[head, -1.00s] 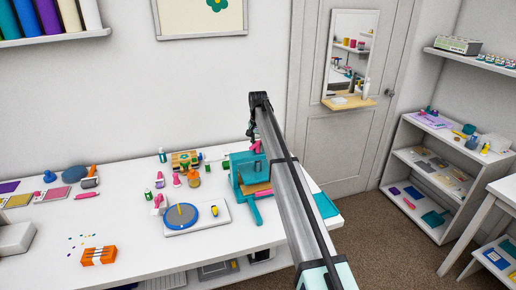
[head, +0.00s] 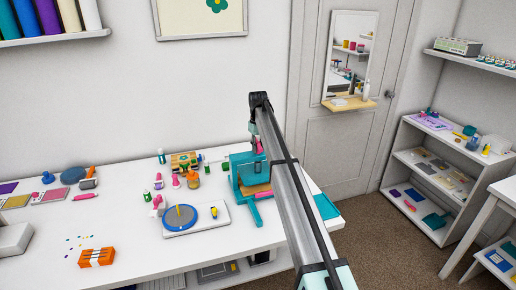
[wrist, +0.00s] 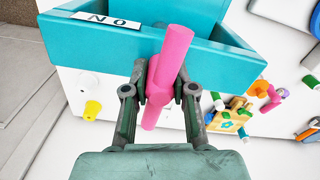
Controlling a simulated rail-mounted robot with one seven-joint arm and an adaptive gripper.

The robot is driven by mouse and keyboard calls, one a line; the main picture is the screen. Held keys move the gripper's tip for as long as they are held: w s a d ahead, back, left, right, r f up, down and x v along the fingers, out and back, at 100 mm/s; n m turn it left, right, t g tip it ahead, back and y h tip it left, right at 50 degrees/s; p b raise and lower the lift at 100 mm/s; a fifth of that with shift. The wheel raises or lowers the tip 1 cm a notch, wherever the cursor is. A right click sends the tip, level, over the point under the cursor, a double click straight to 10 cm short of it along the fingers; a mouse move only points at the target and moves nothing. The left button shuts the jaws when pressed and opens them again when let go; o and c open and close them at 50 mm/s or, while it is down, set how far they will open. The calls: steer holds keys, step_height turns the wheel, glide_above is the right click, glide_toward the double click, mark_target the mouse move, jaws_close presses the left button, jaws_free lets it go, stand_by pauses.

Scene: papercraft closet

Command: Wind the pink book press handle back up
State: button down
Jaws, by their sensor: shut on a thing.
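The teal book press (head: 237,178) stands near the right end of the white table, with a tan board inside its frame. Its pink handle (wrist: 172,58) is a bar that crosses the wrist view at a tilt, in front of the teal top beam (wrist: 85,42). My gripper (wrist: 160,88) is shut on the pink handle, one dark finger on each side of it. In the head view my arm partly hides the press, and only a small piece of the pink handle (head: 260,146) shows. The screw under the handle is hidden.
A blue round turntable (head: 180,218) on a white board lies left of the press. Several small bottles and stamps stand behind it. An orange block (head: 97,257) lies at the front left. A teal mat (head: 326,205) lies right of the press.

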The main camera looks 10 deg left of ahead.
steer(key=shift+n, duration=0.9)
steer(key=c, duration=0.9)
jaws_free()
steer(key=shift+s, duration=0.1)
step_height(320, 180, up, 12)
